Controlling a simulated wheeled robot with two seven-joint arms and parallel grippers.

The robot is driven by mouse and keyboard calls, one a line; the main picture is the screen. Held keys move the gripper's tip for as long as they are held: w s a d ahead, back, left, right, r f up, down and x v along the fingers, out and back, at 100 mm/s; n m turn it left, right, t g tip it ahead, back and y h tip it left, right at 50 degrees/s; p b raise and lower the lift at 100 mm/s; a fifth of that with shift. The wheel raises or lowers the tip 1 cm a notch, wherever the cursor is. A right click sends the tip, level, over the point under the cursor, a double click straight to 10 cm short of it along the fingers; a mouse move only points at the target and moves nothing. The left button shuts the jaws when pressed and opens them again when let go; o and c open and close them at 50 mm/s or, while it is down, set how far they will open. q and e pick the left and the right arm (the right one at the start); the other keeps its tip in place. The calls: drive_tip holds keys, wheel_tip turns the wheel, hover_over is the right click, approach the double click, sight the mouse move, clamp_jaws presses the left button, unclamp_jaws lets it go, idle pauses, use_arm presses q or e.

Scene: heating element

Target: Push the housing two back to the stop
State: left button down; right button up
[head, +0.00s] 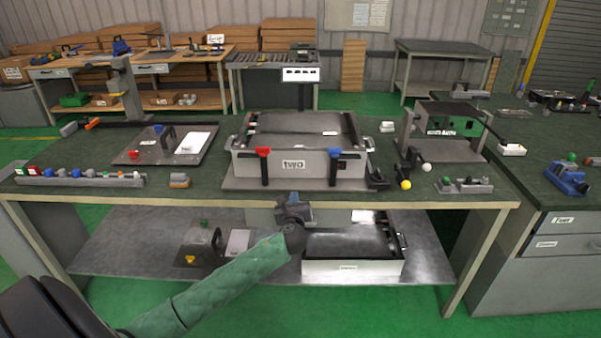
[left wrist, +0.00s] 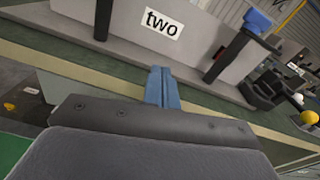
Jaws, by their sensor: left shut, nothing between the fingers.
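The housing two (head: 292,166) is a grey box with a "two" label on its front. It sits on a grey base plate (head: 235,184) in the middle of the green bench top. A red-topped post (head: 264,166) and a blue-topped post (head: 335,166) stand at its front. My left gripper (head: 294,207) is shut and empty in front of the bench edge, below the housing in the head view. In the left wrist view its blue-grey fingers (left wrist: 163,88) point toward the housing's front wall (left wrist: 185,42), with a visible gap. The stop cannot be made out. My right gripper is not in view.
A plate with a black handle (head: 168,145) lies left of the housing. A rail of small parts (head: 80,179) lies at the front left. A yellow ball knob (head: 405,185) and a grey frame (head: 445,135) stand to the right. A lower shelf (head: 130,245) holds another box.

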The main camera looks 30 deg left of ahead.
use_arm(q)
drive_tip(key=r+m, duration=0.2)
drive_tip(key=p, duration=0.4)
approach(296, 165)
drive_tip(key=shift+t, duration=0.3)
drive_tip(key=x, duration=0.5)
drive_tip(key=shift+w+a+f, duration=0.15)
drive_tip(key=shift+w+a, duration=0.05)
drive_tip(key=shift+w, duration=0.15)
drive_tip(key=shift+w+a+f+p, duration=0.15)
drive_tip(key=shift+w+a+p, duration=0.15)
drive_tip(key=shift+w, duration=0.15)
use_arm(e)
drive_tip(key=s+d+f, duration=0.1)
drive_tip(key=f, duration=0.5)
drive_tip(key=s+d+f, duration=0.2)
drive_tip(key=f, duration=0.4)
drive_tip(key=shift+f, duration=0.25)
